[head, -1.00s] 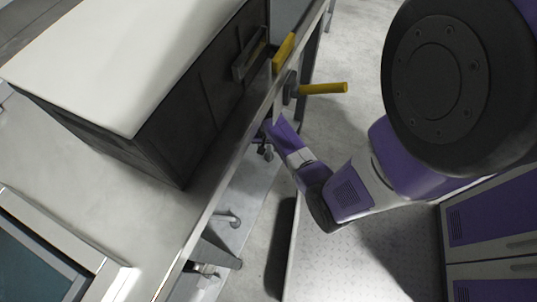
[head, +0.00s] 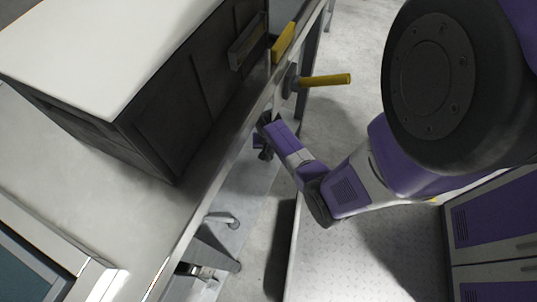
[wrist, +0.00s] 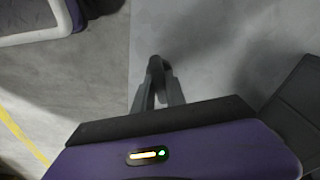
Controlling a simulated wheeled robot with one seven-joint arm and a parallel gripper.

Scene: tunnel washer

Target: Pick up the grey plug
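I cannot pick out the grey plug for certain in either view. In the head view my gripper (head: 265,132) is small and partly hidden, low beside the long grey bench edge and below the yellow handle. In the wrist view my gripper (wrist: 157,72) shows two dark fingers that lean together toward their far ends, over pale grey floor or panel. A small dark rounded shape is at the tips. I cannot tell whether it is a fingertip or something between the fingers.
A dark cabinet (head: 165,120) with a white top stands on the grey bench (head: 120,215). A yellow handle (head: 325,80) sticks out from the bench edge near my arm. A curved grey pipe (head: 222,217) is below the bench. Purple lockers (head: 492,228) stand at the right.

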